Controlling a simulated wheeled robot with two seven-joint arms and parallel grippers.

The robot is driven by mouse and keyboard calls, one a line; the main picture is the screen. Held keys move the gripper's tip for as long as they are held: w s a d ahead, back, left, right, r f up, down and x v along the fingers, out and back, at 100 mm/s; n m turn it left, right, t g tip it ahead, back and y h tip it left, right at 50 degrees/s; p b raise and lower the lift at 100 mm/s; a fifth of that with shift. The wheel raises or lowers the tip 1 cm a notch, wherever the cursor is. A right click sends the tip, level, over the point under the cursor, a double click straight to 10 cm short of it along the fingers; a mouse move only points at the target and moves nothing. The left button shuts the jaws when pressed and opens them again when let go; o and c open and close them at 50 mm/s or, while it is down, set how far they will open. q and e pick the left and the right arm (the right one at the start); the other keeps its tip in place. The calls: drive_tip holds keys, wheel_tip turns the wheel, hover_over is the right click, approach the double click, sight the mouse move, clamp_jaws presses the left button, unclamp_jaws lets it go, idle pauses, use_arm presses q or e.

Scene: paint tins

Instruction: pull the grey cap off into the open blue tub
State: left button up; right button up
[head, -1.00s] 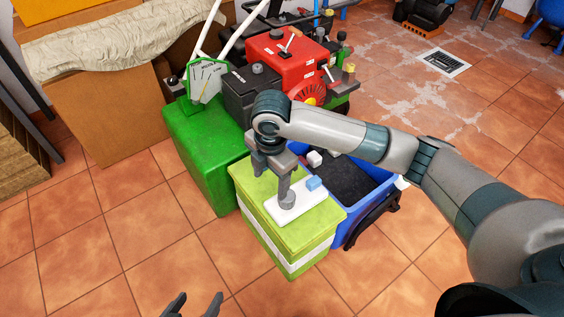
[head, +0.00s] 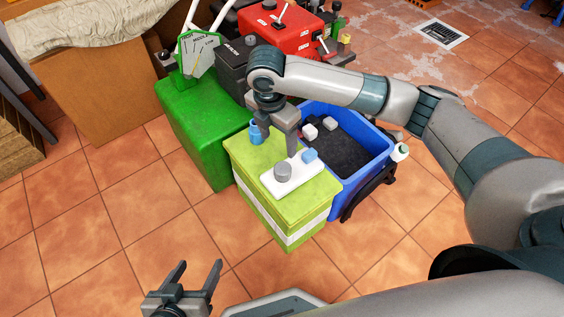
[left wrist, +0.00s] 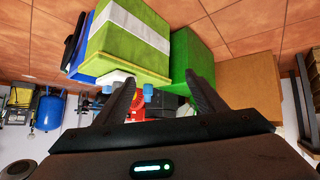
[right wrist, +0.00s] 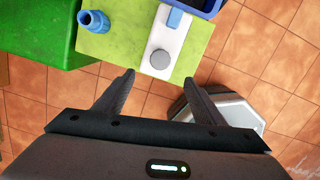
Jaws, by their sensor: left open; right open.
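The grey cap (head: 283,173) is a short round piece on a white plate (head: 271,184), on top of the lime-green box (head: 250,165). A light-blue block (head: 310,155) sits on the same plate. My right gripper (head: 292,150) is open and empty, above the box and behind the cap. In the right wrist view the cap (right wrist: 160,59) lies just beyond the gap between the fingertips (right wrist: 160,78), not held. The open blue tub (head: 361,180) stands right behind the box, with a dark interior. My left gripper (head: 199,264) is open and empty at the lower left.
A blue jar (head: 257,133) stands at the box's back left corner. White pieces (head: 309,132) lie in the tub. A green box (head: 205,135) and a red machine (head: 275,32) stand behind. A white-topped bottle (head: 400,151) is beside the tub. The front floor is clear.

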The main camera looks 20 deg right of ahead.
drive_tip(key=b, duration=0.2)
hover_over(283, 168)
drive_tip(key=f, duration=0.8)
drive_tip(key=shift+s+a+f, duration=0.1)
drive_tip(key=shift+s+a, duration=0.1)
drive_tip(key=shift+a, duration=0.2)
drive_tip(key=f, duration=0.4)
drive_tip(key=f+b, duration=0.1)
drive_tip(key=f, duration=0.1)
drive_tip(key=shift+w+d, duration=0.2)
drive_tip(key=shift+d, duration=0.1)
drive_tip(key=shift+w+d+f, duration=0.1)
drive_tip(key=shift+f, duration=0.6)
use_arm(q)
drive_tip(key=w+d+r+t+h, duration=0.1)
drive_tip(key=w+d+r+t, duration=0.1)
drive_tip(key=r, duration=0.3)
drive_tip(key=w+d+r+t+h, duration=0.1)
drive_tip(key=w+r+t, duration=0.1)
drive_tip(key=r+t, duration=0.3)
drive_tip(key=shift+w+d+r+m, duration=0.2)
drive_tip(key=shift+d+r+m, duration=0.15)
drive_tip(key=shift+r, duration=0.1)
use_arm(e)
drive_tip(key=shift+c, duration=0.3)
drive_tip(key=c, duration=1.2)
use_arm(q)
drive_tip(key=shift+r, duration=0.1)
use_arm(e)
drive_tip(key=shift+r, duration=0.1)
